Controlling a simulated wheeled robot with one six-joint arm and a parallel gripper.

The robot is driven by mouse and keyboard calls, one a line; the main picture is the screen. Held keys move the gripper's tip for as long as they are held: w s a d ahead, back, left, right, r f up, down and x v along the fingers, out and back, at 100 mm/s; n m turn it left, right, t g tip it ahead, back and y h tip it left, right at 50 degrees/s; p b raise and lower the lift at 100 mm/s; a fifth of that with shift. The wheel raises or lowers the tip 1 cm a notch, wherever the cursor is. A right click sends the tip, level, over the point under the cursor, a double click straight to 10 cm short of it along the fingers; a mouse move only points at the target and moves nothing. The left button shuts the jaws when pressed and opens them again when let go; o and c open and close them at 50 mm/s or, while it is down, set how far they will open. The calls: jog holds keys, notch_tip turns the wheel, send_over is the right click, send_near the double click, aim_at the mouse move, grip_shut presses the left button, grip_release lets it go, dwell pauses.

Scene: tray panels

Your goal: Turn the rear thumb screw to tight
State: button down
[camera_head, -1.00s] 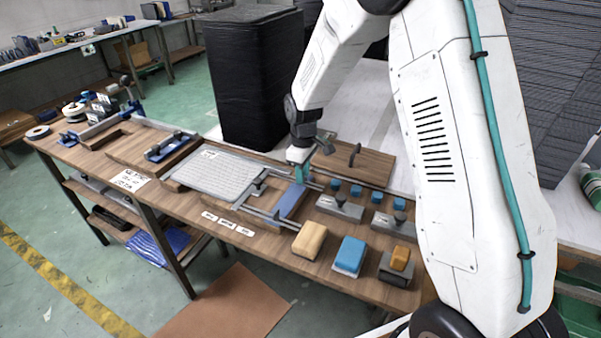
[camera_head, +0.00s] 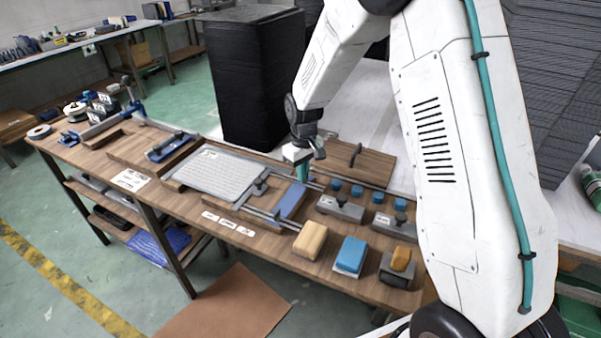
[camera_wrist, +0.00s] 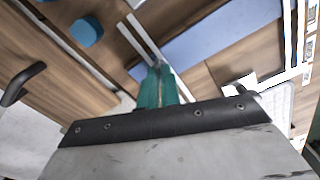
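My gripper (camera_head: 302,174), with teal fingers, points down at the back end of a grey-railed fixture (camera_head: 262,213) with a blue pad (camera_head: 290,201). In the wrist view the teal fingers (camera_wrist: 158,84) are close together beside a pale rail, with the blue pad (camera_wrist: 215,38) beyond. I cannot tell whether anything is between the fingertips. The rear thumb screw is not distinguishable there; the fingers may hide it. A dark knob (camera_head: 260,185) stands on the fixture's left side, by a grey ribbed panel (camera_head: 214,174).
A wooden board with a dark handle (camera_head: 355,160) lies behind my gripper. Several blue knobs and grey blocks (camera_head: 340,208) stand to the right. A tan block (camera_head: 310,240) and a blue block (camera_head: 350,256) lie in front. A tall black stack (camera_head: 254,80) stands behind the bench.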

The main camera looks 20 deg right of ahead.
jog(key=m, duration=0.7)
jog(key=shift+s+d+f, duration=0.1)
jog(key=shift+s+f, duration=0.05)
jog(key=shift+s, duration=0.05)
jog(key=m, duration=0.6)
jog(key=shift+m, duration=0.4)
jog(key=c, duration=1.6)
grip_release()
jog(key=shift+w, duration=0.1)
jog(key=shift+r, duration=0.45)
notch_tip(320, 180, up, 7)
